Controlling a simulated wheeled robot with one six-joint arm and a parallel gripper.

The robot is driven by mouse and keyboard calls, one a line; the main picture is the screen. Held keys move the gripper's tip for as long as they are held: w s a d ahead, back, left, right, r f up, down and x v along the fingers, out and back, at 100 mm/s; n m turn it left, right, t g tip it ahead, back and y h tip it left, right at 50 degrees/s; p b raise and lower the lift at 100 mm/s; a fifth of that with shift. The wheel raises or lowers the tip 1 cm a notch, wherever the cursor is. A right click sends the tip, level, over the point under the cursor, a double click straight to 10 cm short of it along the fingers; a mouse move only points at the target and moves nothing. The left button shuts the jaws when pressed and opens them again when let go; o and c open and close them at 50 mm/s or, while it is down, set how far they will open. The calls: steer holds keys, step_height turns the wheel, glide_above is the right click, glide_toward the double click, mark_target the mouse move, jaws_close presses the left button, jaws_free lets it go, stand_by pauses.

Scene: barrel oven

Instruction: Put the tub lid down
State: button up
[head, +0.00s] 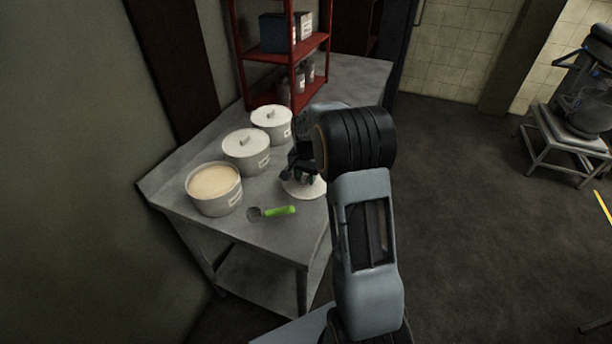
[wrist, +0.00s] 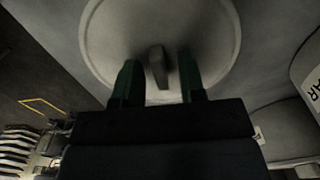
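The round white tub lid (head: 312,190) appears to lie flat on the grey table, right of the tubs. In the wrist view the lid (wrist: 108,40) fills the upper middle, with its bar handle (wrist: 157,66) upright. My gripper (wrist: 157,76) is open, with one finger on each side of the handle and a visible gap on both sides. In the head view my gripper (head: 300,174) is right above the lid and hides part of it. The open tub (head: 214,190) at the front left is full of a pale beige substance.
Two lidded tubs (head: 246,150) (head: 271,124) stand behind the open one. A green-handled scoop (head: 278,211) lies in front of the lid on the table (head: 285,238). A red shelf (head: 290,62) stands at the back. A mixer (head: 585,105) on a stand is far right.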

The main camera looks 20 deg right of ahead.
mark_target(306, 177)
steer(key=shift+r, duration=0.1)
step_height(306, 177, up, 11)
steer(key=s+a+r+n+t, duration=0.2)
steer(key=s+a+r+n, duration=0.3)
steer(key=s, duration=0.5)
steer(key=s+a+f+n, duration=0.2)
steer(key=s, duration=0.4)
steer(key=s+a+f+n+t, duration=0.1)
steer(key=s+a+f+n, duration=0.1)
steer(key=s, duration=0.4)
steer(key=shift+a+f+p, duration=0.15)
steer(key=shift+a+p, duration=0.2)
steer(key=shift+a, duration=0.5)
step_height(306, 177, up, 4)
steer(key=p, duration=0.3)
steer(key=shift+f+n+t, duration=0.25)
steer(key=shift+n+t, duration=0.05)
